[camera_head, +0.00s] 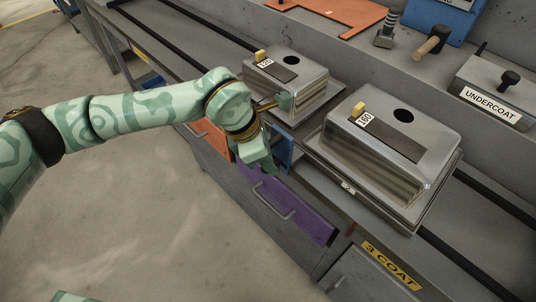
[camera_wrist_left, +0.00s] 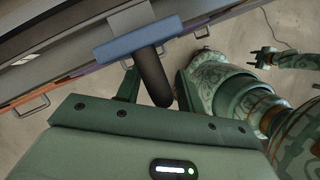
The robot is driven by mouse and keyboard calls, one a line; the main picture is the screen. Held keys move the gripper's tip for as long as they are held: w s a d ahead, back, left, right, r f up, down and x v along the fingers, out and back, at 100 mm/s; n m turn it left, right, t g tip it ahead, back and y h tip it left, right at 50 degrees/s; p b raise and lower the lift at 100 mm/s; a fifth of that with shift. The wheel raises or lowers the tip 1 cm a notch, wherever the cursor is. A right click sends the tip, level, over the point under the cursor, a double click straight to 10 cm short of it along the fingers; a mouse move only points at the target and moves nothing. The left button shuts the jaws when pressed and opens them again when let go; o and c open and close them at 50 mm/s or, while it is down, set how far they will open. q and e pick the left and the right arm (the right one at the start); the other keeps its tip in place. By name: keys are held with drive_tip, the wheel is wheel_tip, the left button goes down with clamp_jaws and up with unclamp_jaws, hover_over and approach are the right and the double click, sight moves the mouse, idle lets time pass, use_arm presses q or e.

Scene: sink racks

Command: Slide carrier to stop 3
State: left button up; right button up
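The blue front bar (camera_wrist_left: 140,38) with a black handle (camera_wrist_left: 152,78) shows in the left wrist view, and I take it to be part of the carrier. A blue part (camera_head: 283,152) shows beside my left gripper in the head view, partly hidden. My left gripper (camera_wrist_left: 157,80) has its fingers on either side of the black handle, with a gap seen on the right side. Its tips are mostly hidden in the head view. A yellow "3 COAT" label (camera_head: 390,265) is on the front edge at lower right. My right gripper (camera_wrist_left: 258,58) appears small and empty in the wrist view, its prongs apart.
An UNDERCOAT box (camera_head: 500,90) stands behind. A purple drawer (camera_head: 285,205) is below. The floor at left is clear.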

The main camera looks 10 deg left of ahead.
use_arm(q)
drive_tip(key=p+v, duration=0.3)
drive_tip(key=v, duration=1.3)
drive_tip(key=shift+p, duration=0.35)
drive_tip(key=shift+s+a, duration=0.15)
